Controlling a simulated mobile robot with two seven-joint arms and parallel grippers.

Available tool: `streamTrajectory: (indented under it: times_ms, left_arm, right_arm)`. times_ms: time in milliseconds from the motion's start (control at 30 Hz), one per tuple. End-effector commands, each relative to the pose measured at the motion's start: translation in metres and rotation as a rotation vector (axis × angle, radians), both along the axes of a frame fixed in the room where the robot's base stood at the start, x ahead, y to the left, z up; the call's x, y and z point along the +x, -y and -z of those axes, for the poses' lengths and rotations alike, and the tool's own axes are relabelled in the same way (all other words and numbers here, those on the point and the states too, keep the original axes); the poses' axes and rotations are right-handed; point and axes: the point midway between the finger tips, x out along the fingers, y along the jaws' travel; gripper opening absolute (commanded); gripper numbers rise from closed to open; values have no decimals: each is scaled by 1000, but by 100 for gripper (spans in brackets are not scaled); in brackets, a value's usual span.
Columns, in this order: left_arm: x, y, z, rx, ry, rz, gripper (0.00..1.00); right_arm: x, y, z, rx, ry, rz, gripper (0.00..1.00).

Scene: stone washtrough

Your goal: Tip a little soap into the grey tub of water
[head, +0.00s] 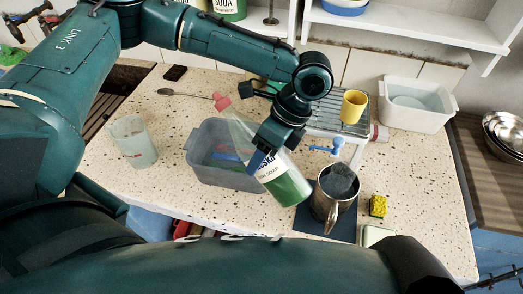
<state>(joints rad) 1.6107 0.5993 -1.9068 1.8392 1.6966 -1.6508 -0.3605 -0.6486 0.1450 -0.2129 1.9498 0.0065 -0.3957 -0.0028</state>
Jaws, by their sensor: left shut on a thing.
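The soap bottle (288,186) is clear with a white label, green liquid and a pinkish-red cap (221,101). It is tilted, with its cap to the upper left and its green-filled base to the lower right. My left gripper (264,150) is shut on the middle of it. The grey tub (205,173) stands on the speckled counter, behind and left of the bottle, which crosses its right side. Something blue and red shows inside the tub. The height of the bottle above the tub is hard to tell. My right gripper is not in view.
A clear jug (133,143) stands left of the tub. A metal mug (333,202) on a dark mat, a yellow sponge (378,206) and a rack with a yellow cup (353,106) are to the right. A white basin (416,110) stands at the back right.

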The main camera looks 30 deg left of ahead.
Motion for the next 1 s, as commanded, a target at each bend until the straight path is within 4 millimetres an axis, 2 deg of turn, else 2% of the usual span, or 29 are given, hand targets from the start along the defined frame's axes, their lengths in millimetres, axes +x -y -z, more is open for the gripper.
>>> streamTrajectory:
  times_ms: [533, 1000]
  left_arm:
    - [0, 0, 0, -5, -1, 0, 22]
    - [-1, 6, 7, -98, -20, 1, 22]
  right_arm:
    - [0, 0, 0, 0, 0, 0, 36]
    - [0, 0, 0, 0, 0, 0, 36]
